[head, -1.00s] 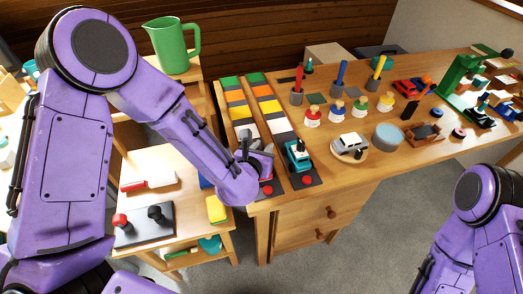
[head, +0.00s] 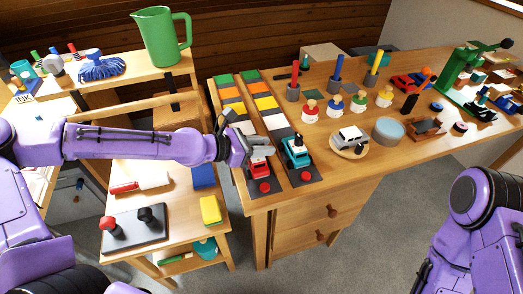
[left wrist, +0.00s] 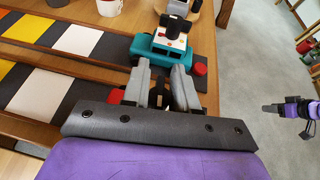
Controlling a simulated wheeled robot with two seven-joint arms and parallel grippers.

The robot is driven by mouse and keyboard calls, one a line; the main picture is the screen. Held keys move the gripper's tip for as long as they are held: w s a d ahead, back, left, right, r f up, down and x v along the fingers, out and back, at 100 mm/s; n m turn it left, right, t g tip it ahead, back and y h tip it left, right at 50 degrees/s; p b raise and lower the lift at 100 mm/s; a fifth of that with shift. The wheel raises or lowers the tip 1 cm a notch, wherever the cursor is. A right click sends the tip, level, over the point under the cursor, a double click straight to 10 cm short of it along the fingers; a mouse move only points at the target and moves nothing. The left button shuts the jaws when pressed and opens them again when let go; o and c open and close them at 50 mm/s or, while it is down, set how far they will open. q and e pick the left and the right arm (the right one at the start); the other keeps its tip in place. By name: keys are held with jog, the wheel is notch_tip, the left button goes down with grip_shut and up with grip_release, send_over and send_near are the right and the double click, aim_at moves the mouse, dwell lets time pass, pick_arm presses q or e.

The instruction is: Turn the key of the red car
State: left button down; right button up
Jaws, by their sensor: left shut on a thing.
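The red car (head: 258,168) sits on the left lane of the table, near its front end, behind a red button (head: 265,187). My left gripper (head: 258,149) is over the car's roof. In the left wrist view the left gripper (left wrist: 160,82) is closed around a small dark piece (left wrist: 158,95), which seems to be the car's key; the fingers mostly hide it. The gripper hides most of the red car there. My right gripper shows small at the right edge of the left wrist view (left wrist: 275,108); its opening is unclear.
A teal car (head: 295,150) with a dark key on top stands close by on the right lane; it also shows in the left wrist view (left wrist: 160,50).

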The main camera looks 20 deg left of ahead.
pick_arm(q)
jog(key=shift+s+f+m+g+h+b, duration=0.1)
jog(key=shift+m+g+h+b, duration=0.4)
jog(key=shift+m+g+b, duration=0.25)
jog(key=c, duration=1)
grip_release()
